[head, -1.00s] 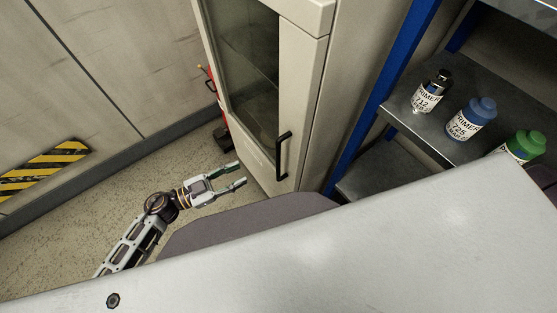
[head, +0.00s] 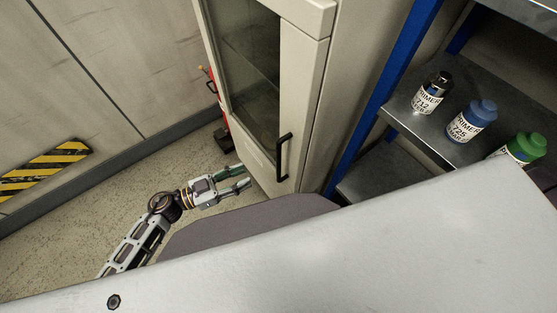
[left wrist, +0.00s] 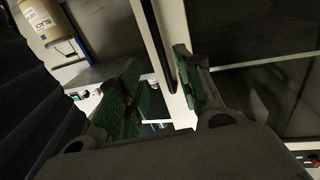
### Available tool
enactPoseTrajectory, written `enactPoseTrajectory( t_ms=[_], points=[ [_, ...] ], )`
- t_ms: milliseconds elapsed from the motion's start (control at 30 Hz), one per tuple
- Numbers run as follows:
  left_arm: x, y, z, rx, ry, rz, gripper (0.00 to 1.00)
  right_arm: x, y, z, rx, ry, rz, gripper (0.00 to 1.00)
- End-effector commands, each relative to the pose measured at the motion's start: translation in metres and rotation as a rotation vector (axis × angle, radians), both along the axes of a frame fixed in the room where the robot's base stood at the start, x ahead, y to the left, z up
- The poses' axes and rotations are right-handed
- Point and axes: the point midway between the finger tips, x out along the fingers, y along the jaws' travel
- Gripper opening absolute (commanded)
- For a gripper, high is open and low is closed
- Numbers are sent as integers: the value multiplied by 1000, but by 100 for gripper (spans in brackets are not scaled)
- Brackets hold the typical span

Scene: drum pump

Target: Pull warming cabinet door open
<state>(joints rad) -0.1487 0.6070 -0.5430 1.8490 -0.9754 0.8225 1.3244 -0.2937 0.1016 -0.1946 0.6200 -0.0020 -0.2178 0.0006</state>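The warming cabinet (head: 320,95) is a tall pale cabinet with a dark glass door (head: 252,75), which looks closed. A black bar handle (head: 284,156) is fixed on the right side of the door frame. My left gripper (head: 247,175) is open and empty, just left of the handle and low in front of the door, with a visible gap to it. In the left wrist view, the dark handle (left wrist: 161,45) runs between the directions of the two green-padded fingers, beyond their tips. My right gripper is not in view.
A metal shelf (head: 410,125) with blue posts holds black, blue (head: 472,120) and green (head: 520,148) primer bottles right of the cabinet. A large pale surface (head: 350,250) fills the foreground. Open floor (head: 60,235) lies left of my arm.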

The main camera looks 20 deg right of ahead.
Motion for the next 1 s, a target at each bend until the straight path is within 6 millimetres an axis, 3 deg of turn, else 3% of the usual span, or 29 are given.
enactPoseTrajectory(
  t_ms=[1000],
  points=[
    [15, -96, 1, -3, 0, 0, 35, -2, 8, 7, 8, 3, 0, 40]
  ],
)
